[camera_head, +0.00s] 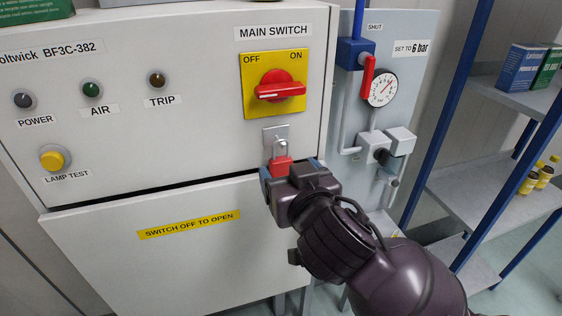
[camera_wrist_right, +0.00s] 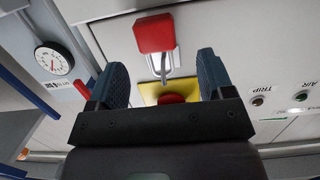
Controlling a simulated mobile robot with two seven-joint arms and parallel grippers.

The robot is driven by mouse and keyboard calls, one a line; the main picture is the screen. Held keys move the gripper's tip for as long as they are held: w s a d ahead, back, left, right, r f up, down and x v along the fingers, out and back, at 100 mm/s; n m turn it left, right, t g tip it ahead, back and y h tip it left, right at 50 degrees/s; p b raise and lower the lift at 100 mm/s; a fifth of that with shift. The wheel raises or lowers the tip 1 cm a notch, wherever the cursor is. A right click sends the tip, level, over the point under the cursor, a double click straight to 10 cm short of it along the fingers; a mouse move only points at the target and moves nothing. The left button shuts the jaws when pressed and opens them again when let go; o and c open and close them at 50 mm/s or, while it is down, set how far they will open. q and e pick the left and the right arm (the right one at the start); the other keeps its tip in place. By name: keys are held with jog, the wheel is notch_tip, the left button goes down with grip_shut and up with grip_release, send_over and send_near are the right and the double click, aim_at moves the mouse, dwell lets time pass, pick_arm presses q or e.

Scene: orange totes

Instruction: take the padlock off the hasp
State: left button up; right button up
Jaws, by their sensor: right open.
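The red padlock (camera_head: 282,166) hangs by its shackle on the grey hasp (camera_head: 275,135), below the main switch. In the right wrist view, which is turned upside down, the padlock (camera_wrist_right: 155,33) shows with its shackle (camera_wrist_right: 162,66) running toward the switch. My right gripper (camera_head: 291,170) is open just in front of the padlock. Its blue fingers stand on either side of the padlock in the right wrist view (camera_wrist_right: 162,64), with gaps on both sides. The gripper hides the padlock's lower end in the head view. My left gripper is out of view.
The red switch handle (camera_head: 279,92) lies roughly level on its yellow plate (camera_head: 252,70), just above the hasp. A gauge (camera_head: 381,88), a red lever (camera_head: 367,77) and pipes stand to the right. A blue-post shelf (camera_head: 470,190) is further right.

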aim_at(283, 163)
jog(key=shift+p+x, duration=0.7)
jog(key=shift+x, duration=1.95)
jog(key=shift+d, duration=0.1)
jog(key=c, duration=1)
jog(key=shift+w, duration=0.1)
